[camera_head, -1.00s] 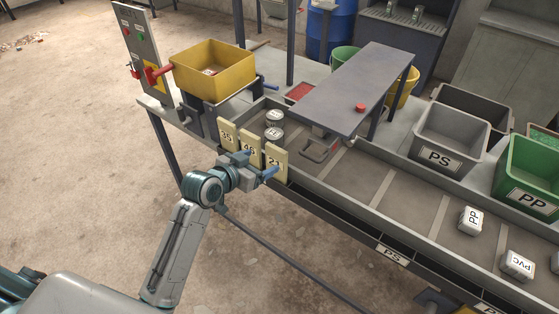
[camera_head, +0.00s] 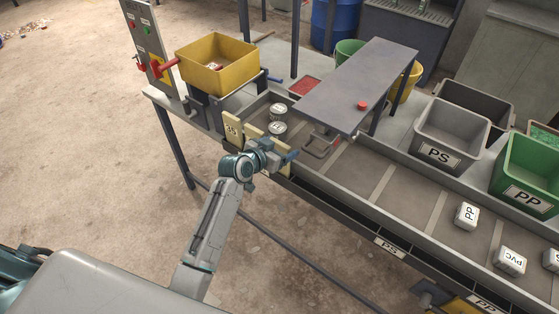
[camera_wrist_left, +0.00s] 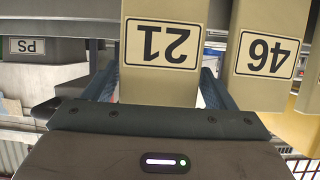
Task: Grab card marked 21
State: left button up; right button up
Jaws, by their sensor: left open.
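The card marked 21 (camera_wrist_left: 160,45) is a cream upright card, seen upside down in the left wrist view. In the head view it is mostly hidden behind my left gripper (camera_head: 283,157). My left gripper is open, with one blue finger on each side of card 21 in the wrist view. Contact with the card cannot be made out. The card marked 46 (camera_wrist_left: 268,50) stands just beside it, close to one finger. The card marked 35 (camera_head: 232,130) stands farther left in the row. My right gripper is not in view.
The cards stand at the near edge of the conveyor (camera_head: 360,180). A grey raised panel (camera_head: 355,85) with a red button is to the right. A yellow bin (camera_head: 217,65) is at the left. Open floor lies in front.

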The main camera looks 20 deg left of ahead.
pick_arm(q)
jog(key=c, duration=1)
jog(key=shift+r, duration=0.1)
